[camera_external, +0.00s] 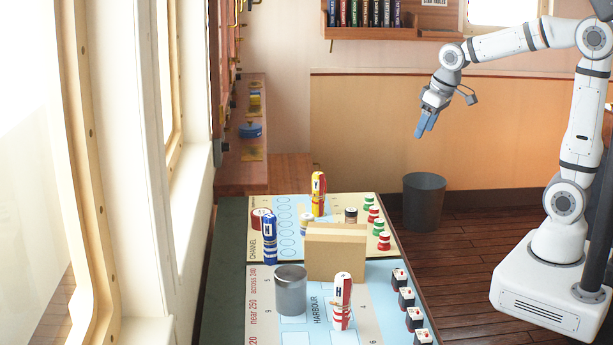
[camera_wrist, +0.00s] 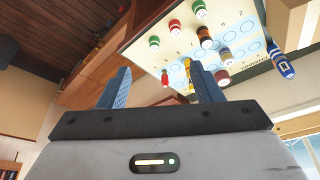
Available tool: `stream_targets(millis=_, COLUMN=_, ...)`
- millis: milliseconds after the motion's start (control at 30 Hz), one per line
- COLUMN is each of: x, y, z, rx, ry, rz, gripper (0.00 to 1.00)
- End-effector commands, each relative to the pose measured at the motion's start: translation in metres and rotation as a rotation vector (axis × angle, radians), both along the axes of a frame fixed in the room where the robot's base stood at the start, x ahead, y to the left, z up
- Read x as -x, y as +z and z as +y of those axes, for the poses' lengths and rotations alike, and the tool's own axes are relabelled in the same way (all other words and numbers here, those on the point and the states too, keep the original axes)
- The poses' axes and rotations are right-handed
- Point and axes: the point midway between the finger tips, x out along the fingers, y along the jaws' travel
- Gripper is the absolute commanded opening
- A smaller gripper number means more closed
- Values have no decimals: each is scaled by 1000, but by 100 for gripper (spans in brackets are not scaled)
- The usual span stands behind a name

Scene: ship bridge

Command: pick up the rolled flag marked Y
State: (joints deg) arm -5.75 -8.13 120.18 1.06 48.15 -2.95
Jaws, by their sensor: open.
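A red and yellow rolled flag (camera_external: 318,194) stands upright at the far part of the chart table in the external view. Its mark is small, but its colours set it apart from the others. A blue and white rolled flag (camera_external: 270,240) stands nearer on the left, and a red and white one marked H (camera_external: 342,300) stands at the front. My gripper (camera_external: 426,124) is open and empty, in the air right of and above the table, well away from the flags. In the wrist view its fingers (camera_wrist: 160,90) are apart, with a small yellow thing (camera_wrist: 187,64) partly behind one finger.
A wooden box (camera_external: 336,252) stands mid-table, with a grey metal cylinder (camera_external: 291,291) in front. Red and green markers (camera_external: 374,213) line the far right edge; black and white blocks (camera_external: 406,298) line the near right. A bin (camera_external: 424,203) stands on the floor.

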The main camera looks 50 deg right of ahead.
Motion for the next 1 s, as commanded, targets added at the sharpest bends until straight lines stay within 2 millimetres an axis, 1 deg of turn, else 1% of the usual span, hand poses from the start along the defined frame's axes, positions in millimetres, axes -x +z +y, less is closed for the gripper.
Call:
stream_targets(millis=33, x=-24, y=-9, z=9, rx=-1, ry=18, rz=2, gripper=59)
stream_targets(millis=67, x=-38, y=-11, z=14, rx=-1, ry=29, rz=0, gripper=59)
stream_targets(millis=100, x=-56, y=-16, z=21, rx=-1, ry=43, rz=-3, gripper=59)
stream_targets(millis=167, x=-83, y=-24, z=33, rx=-3, ry=64, rz=-10, gripper=59)
stream_targets(millis=200, x=-100, y=-31, z=41, rx=-3, ry=77, rz=-13, gripper=59)
stream_targets(millis=267, x=-126, y=-43, z=53, rx=-4, ry=97, rz=-17, gripper=59)
stream_targets(millis=300, x=-142, y=-51, z=62, rx=-6, ry=110, rz=-20, gripper=59)
stream_targets(millis=400, x=-178, y=-73, z=83, rx=-8, ry=142, rz=-28, gripper=59)
stream_targets(millis=500, x=-205, y=-93, z=100, rx=-10, ry=164, rz=-35, gripper=59)
stream_targets(millis=600, x=-223, y=-107, z=113, rx=-11, ry=181, rz=-41, gripper=59)
stream_targets(millis=700, x=-232, y=-115, z=119, rx=-11, ry=190, rz=-44, gripper=59)
stream_targets(millis=767, x=-235, y=-118, z=121, rx=-12, ry=192, rz=-45, gripper=59)
stream_targets(millis=1000, x=-244, y=-140, z=124, rx=-11, ry=192, rz=-43, gripper=59)
